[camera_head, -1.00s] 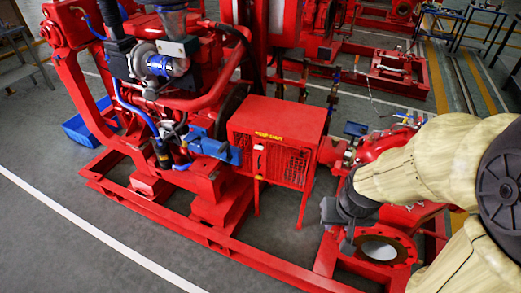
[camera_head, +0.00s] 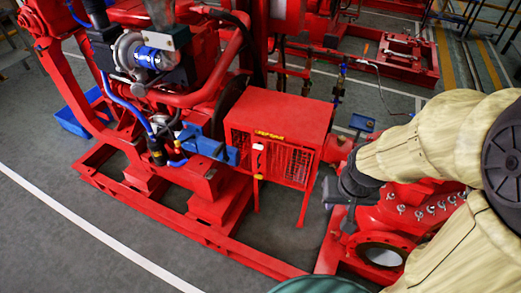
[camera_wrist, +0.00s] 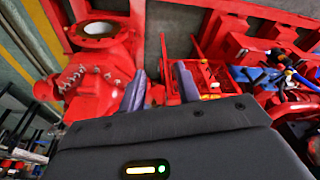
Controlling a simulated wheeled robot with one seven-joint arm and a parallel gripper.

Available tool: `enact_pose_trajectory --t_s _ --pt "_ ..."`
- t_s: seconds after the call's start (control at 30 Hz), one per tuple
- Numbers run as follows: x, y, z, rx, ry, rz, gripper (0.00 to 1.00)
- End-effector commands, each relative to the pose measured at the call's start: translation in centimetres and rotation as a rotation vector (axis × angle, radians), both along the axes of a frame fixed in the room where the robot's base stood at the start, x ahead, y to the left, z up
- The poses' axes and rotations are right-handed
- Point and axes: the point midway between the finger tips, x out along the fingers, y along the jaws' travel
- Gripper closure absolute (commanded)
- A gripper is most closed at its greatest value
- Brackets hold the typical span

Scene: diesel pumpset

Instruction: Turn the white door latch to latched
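The white door latch (camera_head: 257,147) is a small pale piece on the left front edge of the red box-shaped guard (camera_head: 280,112), beside its mesh door (camera_head: 289,165). Its turned position is too small to tell. In the wrist view a small white piece, likely the latch (camera_wrist: 214,86), shows right of my fingers. My gripper (camera_head: 335,197) is to the right of the guard in the head view, apart from the latch. In the wrist view my gripper (camera_wrist: 163,82) has its two dark fingers spread, with nothing held between them.
A red pump casing with an open round flange (camera_head: 383,254) lies below and right of my gripper. The engine (camera_head: 150,60) stands left of the guard. A red base rail (camera_head: 190,225) runs along the front. Grey floor (camera_head: 70,255) is clear at left.

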Motion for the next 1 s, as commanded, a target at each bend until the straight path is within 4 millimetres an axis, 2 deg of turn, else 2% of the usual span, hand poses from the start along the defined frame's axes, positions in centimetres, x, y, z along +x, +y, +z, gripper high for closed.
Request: enact_pose_trajectory --t_s 0.17,0.27,0.33,0.47,0.53,0.7,0.8,1.0 --pt "0.3 0.0 -0.3 -0.002 -0.007 0.009 0.67" --pt "1.6 0.0 -1.6 -0.015 -0.038 0.05 0.67" --pt "3.4 0.1 -3.1 -0.034 -0.08 0.109 0.67" --pt "8.5 0.4 -7.0 -0.097 -0.206 0.275 0.67" --pt "11.7 0.8 -9.3 -0.143 -0.289 0.384 0.67" --pt "18.9 2.5 -14.6 -0.276 -0.496 0.647 0.67" --pt "22.5 3.8 -17.7 -0.365 -0.618 0.792 0.67" --pt "28.2 7.1 -24.1 -0.564 -0.868 1.06 0.67"
